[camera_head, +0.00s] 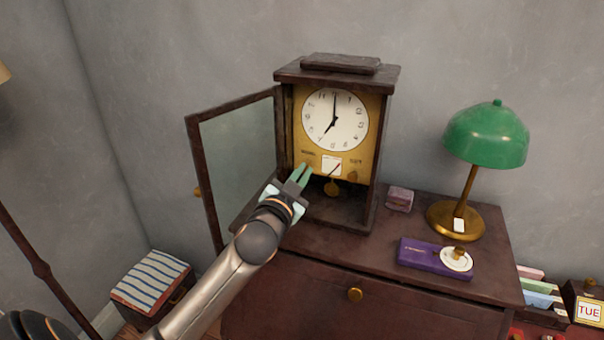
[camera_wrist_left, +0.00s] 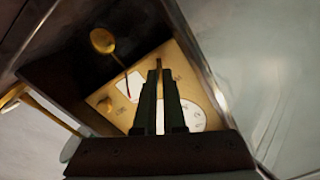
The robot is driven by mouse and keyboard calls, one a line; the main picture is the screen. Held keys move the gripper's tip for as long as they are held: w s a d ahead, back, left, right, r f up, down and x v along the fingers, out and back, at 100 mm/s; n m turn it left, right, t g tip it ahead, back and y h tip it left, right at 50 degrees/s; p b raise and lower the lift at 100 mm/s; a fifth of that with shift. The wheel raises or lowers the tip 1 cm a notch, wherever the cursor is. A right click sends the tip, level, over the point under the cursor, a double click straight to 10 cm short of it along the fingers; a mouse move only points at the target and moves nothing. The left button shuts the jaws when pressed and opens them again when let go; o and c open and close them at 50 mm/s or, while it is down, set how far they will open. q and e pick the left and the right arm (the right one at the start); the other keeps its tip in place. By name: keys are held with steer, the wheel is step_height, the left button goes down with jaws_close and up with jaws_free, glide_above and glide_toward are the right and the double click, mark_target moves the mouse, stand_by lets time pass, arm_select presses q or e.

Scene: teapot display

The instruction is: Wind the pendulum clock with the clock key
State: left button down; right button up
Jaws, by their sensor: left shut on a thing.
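The pendulum clock (camera_head: 337,66) stands on the dark wooden cabinet with its glass door (camera_head: 236,160) swung open to the left. It has a white dial (camera_head: 335,118), a brass front plate and a brass pendulum (camera_head: 331,188), which also shows in the left wrist view (camera_wrist_left: 103,41). My left gripper (camera_head: 303,172) is at the lower left of the brass plate. In the left wrist view its fingers are shut on a thin brass piece, seemingly the clock key (camera_wrist_left: 159,68). I cannot tell whether the key sits in a hole. My right gripper is not in view.
A green lamp (camera_head: 486,137) stands to the right on the cabinet (camera_head: 300,250). A purple box (camera_head: 435,259) with a round white piece (camera_head: 456,260) lies before it. A small mauve block (camera_head: 399,199) is beside the clock. The open door stands close left of my arm.

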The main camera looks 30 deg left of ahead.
arm_select(q)
steer(key=shift+m, duration=1)
steer(key=c, duration=1)
jaws_free()
steer(key=shift+s, duration=0.1)
steer(key=b+v, duration=0.1)
steer(key=v, duration=1.1)
steer(key=shift+s, duration=0.2)
steer(key=shift+f, duration=0.1)
